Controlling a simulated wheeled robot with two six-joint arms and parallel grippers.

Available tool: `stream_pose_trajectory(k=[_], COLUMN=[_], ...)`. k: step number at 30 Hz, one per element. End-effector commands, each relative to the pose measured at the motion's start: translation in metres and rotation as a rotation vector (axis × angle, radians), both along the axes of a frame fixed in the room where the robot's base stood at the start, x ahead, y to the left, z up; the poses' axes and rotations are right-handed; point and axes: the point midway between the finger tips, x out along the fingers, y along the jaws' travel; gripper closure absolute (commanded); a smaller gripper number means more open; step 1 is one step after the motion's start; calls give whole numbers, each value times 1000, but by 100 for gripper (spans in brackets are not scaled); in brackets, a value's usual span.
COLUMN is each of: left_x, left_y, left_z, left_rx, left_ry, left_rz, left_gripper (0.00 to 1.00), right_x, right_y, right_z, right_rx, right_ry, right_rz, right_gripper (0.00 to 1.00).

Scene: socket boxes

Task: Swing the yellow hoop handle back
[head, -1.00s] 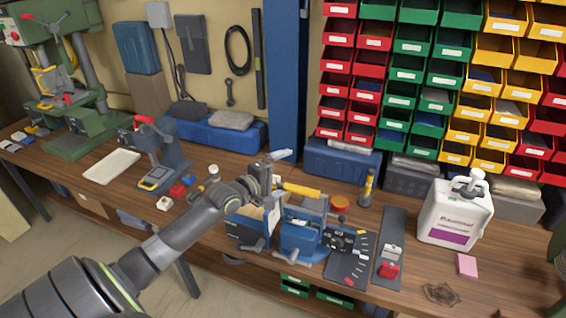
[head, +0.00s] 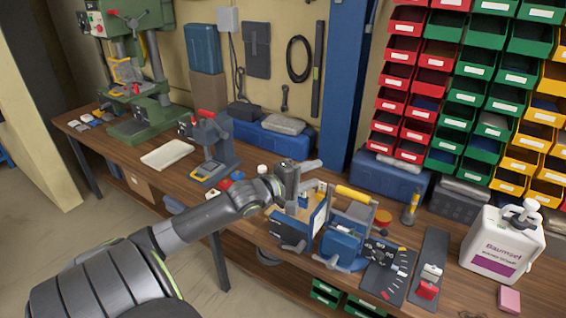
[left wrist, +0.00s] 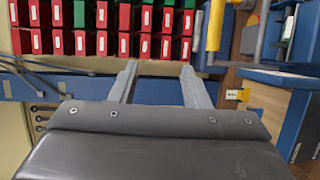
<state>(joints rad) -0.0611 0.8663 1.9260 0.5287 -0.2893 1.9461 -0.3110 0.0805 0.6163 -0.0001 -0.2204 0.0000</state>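The yellow hoop handle (head: 356,194) is a yellow grip on grey metal arms, raised above a blue tool (head: 340,245) on the bench. In the left wrist view the yellow grip (left wrist: 215,25) is upright in the picture at the upper right, beside the right finger. My left gripper (head: 312,174) is just left of the grip in the head view. Its two fingers are apart in the left wrist view (left wrist: 160,68), with nothing between them. I cannot tell whether a finger touches the hoop. My right gripper is not in view.
An open-topped box with a dark blue side (head: 288,230) stands below my left gripper. Red, green and yellow bins (head: 480,95) rise behind.

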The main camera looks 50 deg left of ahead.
Motion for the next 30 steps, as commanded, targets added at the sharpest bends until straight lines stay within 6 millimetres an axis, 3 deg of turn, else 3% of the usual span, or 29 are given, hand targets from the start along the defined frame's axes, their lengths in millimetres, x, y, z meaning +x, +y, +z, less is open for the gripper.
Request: stream_pose_trajectory(k=[3,11,30], left_x=[-18,-47,-89], left_y=[3,9,17], left_z=[-4,-9,-16], left_rx=[4,2,0], left_ry=[24,57,106], left_rz=[-1,1,4], left_gripper=[58,58,58], right_x=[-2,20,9], right_y=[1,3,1], right_z=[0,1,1], right_rx=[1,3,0], right_ry=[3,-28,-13], right_rz=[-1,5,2], right_gripper=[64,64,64])
